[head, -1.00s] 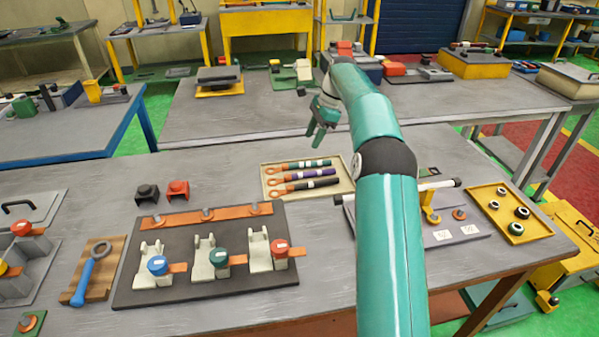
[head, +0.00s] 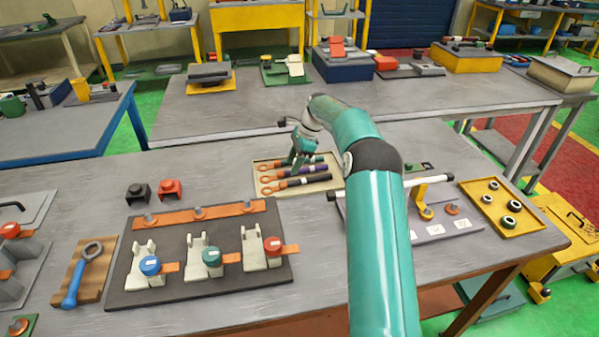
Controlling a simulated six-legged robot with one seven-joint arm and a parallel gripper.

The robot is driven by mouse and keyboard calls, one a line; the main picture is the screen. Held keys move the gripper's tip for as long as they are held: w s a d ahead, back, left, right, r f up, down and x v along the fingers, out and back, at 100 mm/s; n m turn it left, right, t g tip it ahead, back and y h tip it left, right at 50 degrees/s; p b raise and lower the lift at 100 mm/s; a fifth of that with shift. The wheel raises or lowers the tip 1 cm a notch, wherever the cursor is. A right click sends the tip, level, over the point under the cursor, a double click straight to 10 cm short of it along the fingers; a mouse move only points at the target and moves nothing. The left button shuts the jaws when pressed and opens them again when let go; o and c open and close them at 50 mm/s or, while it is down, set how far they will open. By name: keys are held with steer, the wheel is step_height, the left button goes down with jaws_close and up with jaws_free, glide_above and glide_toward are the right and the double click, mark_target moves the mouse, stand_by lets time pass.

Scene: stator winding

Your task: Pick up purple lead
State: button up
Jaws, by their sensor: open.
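The purple lead (head: 305,171) lies in a cream tray (head: 262,186), the middle one of three leads with orange ring ends. A black lead (head: 309,181) lies nearer to me, and another dark lead (head: 276,164) lies farther back, partly hidden by my gripper. My gripper (head: 298,163) is open and points down over the tray, above the far and purple leads. Its fingers look empty. I cannot tell how high it is above the purple lead.
Left of the tray are black (head: 138,192) and red (head: 170,189) blocks and a dark board (head: 125,297) with clamps. To the right are a white bar on a stand (head: 385,186) and a yellow tray (head: 475,205) of rings.

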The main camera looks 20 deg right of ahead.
steer(key=shift+x, duration=1.4)
jaws_close()
steer(key=shift+r, duration=0.1)
steer(key=shift+r, duration=0.45)
step_height(320, 180, up, 2)
steer(key=shift+r, duration=0.15)
steer(key=s+a+r, duration=0.4)
steer(key=s+r, duration=0.5)
steer(key=s, duration=0.4)
steer(key=shift+a+r, duration=0.2)
steer(key=shift+r, duration=0.1)
